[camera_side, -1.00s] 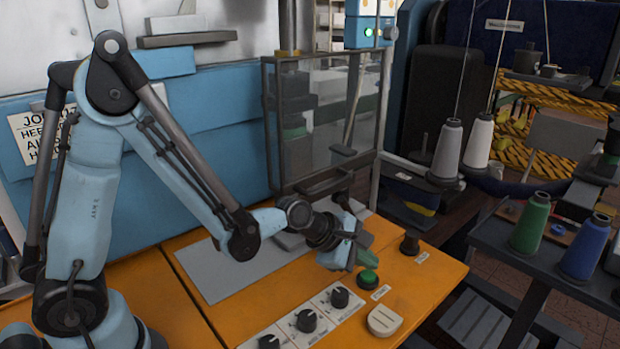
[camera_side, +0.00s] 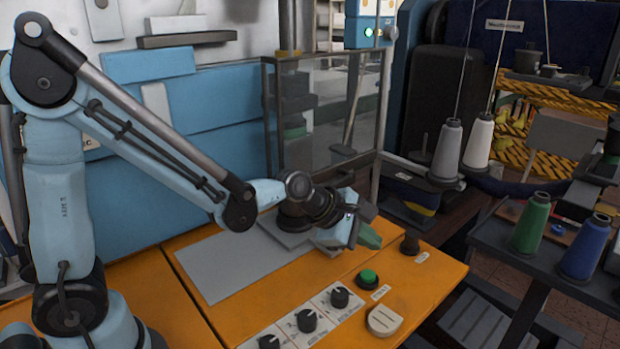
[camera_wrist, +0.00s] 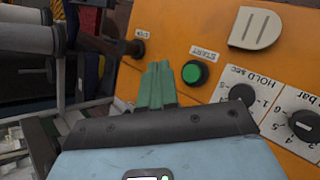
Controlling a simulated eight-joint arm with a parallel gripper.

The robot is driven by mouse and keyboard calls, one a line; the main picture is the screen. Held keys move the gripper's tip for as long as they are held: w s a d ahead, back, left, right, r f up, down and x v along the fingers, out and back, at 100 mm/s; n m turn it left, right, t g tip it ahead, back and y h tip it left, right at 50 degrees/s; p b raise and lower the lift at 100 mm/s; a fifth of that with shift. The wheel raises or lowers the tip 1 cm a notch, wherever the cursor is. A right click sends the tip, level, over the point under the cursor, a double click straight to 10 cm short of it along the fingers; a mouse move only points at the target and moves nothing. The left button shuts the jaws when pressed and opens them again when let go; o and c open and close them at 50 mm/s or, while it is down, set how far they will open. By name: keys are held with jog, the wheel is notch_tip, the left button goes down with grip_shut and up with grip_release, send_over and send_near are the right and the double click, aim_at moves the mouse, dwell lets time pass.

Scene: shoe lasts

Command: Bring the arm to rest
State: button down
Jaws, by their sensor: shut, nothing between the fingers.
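My gripper (camera_side: 370,238) is shut and empty, its green fingers together. In the side view it hangs above the orange console (camera_side: 420,290), a little behind the green start button (camera_side: 368,276) and apart from it. In the wrist view the green fingertips (camera_wrist: 158,72) show beside the START button (camera_wrist: 194,73), with orange panel between them. The arm is bent, reaching over the console from the left.
The console bears black knobs (camera_side: 306,320), a pale rounded pad (camera_side: 384,320), a dark stop knob (camera_side: 409,244) and a grey plate (camera_side: 225,265). A clear guard (camera_side: 320,120) stands behind. Thread spools (camera_side: 531,222) stand on a dark rack at right.

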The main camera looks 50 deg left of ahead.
dwell(0.5)
jog(key=s+a+r+m+y, duration=0.2)
jog(key=s+a+m, duration=0.2)
jog(key=s+m, duration=0.3)
jog(key=s+a+r+m+g+y, duration=0.1)
jog(key=s+a+m, duration=0.4)
jog(key=m, duration=1)
jog(key=s+r, duration=0.1)
jog(key=s, duration=0.2)
jog(key=shift+r+y, duration=0.4)
jog(key=shift+a, duration=0.1)
